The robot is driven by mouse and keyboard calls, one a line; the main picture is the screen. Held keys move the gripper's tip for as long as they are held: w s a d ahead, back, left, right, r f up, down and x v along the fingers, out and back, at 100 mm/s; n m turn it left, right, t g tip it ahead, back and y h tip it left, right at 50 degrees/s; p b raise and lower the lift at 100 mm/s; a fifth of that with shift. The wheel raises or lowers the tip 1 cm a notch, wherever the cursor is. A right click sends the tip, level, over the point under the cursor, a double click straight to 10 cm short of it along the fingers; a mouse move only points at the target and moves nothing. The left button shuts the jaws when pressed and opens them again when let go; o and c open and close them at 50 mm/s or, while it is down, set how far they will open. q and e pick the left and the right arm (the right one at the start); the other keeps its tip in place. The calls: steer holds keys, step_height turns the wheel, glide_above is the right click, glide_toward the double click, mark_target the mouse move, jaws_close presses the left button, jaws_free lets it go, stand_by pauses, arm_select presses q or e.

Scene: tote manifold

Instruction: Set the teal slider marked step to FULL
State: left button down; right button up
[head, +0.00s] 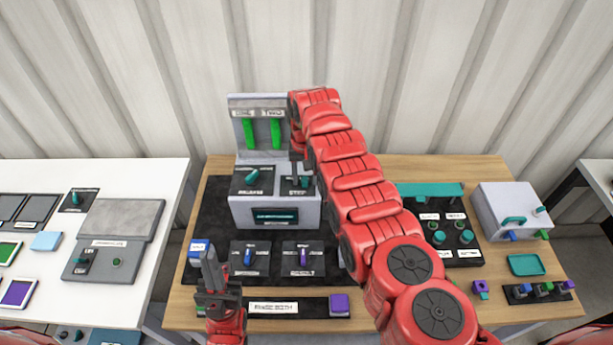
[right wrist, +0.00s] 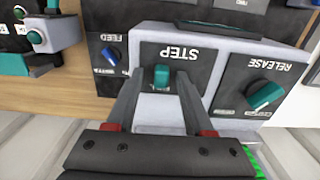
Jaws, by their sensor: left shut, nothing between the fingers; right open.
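The teal slider (right wrist: 161,76) marked STEP stands on a dark plate (right wrist: 205,58), which appears upside down in the right wrist view. Its end-position labels are hidden or too small to read. My right gripper (right wrist: 158,84) is open, with one finger on each side of the slider; I cannot tell whether either finger touches it. In the head view the right gripper (head: 298,176) is over the STEP plate, and its dark fingers and the arm partly hide the slider. My left gripper (head: 211,272) is shut and empty, low at the front left of the wooden table.
A teal RELEASE knob (right wrist: 265,94) is beside the slider, and a blue FEED knob (right wrist: 110,55) is on the other side. Two green columns (head: 262,134) stand on the panel behind. Several knobs sit on the black mat (head: 215,215) in front. My right arm hides the area right of the console.

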steer(key=shift+w+d+r, duration=0.1)
steer(key=shift+d+r, duration=0.1)
steer(key=shift+r, duration=0.1)
steer(key=shift+r+b, duration=0.4)
steer(key=shift+b, duration=0.15)
step_height(320, 180, up, 7)
steer(key=b, duration=0.3)
steer(key=shift+a+f, duration=0.1)
step_height(320, 180, up, 4)
steer(key=p, duration=0.2)
step_height(320, 180, up, 5)
steer(key=p, duration=0.6)
glide_above(306, 179)
steer(key=shift+a, duration=0.1)
